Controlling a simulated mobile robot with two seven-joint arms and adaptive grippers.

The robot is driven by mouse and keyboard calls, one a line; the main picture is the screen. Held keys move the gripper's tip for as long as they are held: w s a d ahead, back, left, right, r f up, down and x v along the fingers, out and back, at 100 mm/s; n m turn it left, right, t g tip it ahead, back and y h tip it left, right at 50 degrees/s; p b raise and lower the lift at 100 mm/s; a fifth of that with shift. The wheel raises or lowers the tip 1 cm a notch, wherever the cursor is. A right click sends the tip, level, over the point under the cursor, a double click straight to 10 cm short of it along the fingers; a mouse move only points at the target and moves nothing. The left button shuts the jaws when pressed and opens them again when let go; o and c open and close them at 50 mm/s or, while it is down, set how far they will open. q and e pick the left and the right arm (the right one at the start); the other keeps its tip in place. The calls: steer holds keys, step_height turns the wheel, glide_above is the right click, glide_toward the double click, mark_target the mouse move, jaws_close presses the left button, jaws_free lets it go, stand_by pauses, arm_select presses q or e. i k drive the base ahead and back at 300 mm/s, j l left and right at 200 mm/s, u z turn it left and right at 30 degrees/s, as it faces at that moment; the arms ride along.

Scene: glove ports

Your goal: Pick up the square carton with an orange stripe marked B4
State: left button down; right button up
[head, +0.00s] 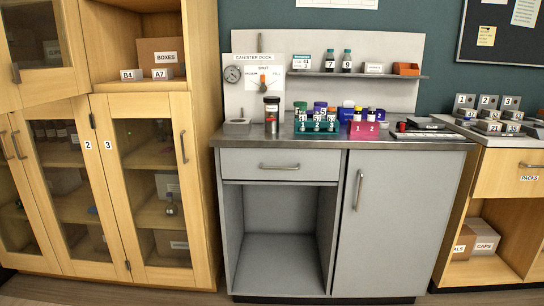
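A small whitish carton marked B4 (131,75) stands on the open shelf of the wooden cabinet at the upper left. It is too small here to tell an orange stripe or its exact shape. A similar one marked A7 (161,73) stands to its right, with a gap between them. Neither of my grippers is in view.
A brown box marked BOXES (160,52) stands behind them on the shelf. Glass-fronted cabinet doors (150,190) are below. The grey workbench (345,139) holds a canister dock, tube racks and several bottles. Small marked blocks (490,115) stand on the right counter. The floor in front looks clear.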

mark_target(127, 75)
steer(key=i+j+z, duration=0.2)
steer(key=j, duration=1.4)
steer(key=j+z, duration=0.2)
steer(key=j, duration=1.35)
steer(key=k+j+z, duration=0.15)
steer(key=j, duration=1.45)
